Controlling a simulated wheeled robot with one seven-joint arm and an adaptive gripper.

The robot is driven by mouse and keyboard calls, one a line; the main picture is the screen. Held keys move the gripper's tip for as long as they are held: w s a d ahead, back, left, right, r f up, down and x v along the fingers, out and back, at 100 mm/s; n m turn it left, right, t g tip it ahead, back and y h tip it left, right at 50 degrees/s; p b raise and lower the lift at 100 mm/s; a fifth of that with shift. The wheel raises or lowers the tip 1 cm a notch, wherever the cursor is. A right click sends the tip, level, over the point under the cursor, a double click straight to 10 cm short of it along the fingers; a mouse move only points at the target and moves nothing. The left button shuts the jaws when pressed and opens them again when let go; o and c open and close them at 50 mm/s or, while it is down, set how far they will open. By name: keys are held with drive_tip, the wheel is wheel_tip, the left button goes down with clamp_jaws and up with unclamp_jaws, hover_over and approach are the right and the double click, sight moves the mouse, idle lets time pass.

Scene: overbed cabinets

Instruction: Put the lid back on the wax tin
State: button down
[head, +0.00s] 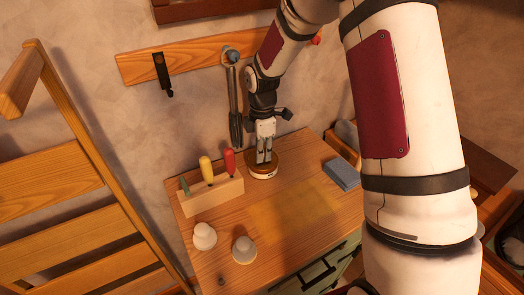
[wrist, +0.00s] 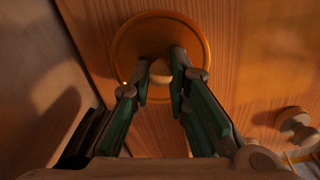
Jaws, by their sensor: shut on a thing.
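My gripper (head: 264,160) points down at the back of the wooden cabinet top. Its fingers are closed on the small pale knob (wrist: 160,70) of a round brown lid (wrist: 135,38). In the head view the lid (head: 251,163) shows as a brown disc around the fingertips. A pale, low round body, apparently the wax tin (head: 262,176), shows directly under it. The lid looks level and close to the tin, but I cannot tell whether it is fully seated or slightly above. The lid hides the inside of the tin.
A wooden block (head: 212,196) with yellow- and red-handled tools stands to the left. Two pale knobbed objects (head: 204,237) (head: 244,249) stand at the front left. A blue-grey block (head: 342,174) lies at the right. A wrench (head: 234,95) hangs behind. The middle is clear.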

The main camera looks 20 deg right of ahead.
idle(0.4)
drive_tip(key=c, duration=1.5)
unclamp_jaws()
drive_tip(key=shift+o, duration=0.5)
drive_tip(key=o, duration=0.4)
drive_tip(key=shift+r+p, duration=1.35)
drive_tip(key=shift+r, duration=2.15)
clamp_jaws()
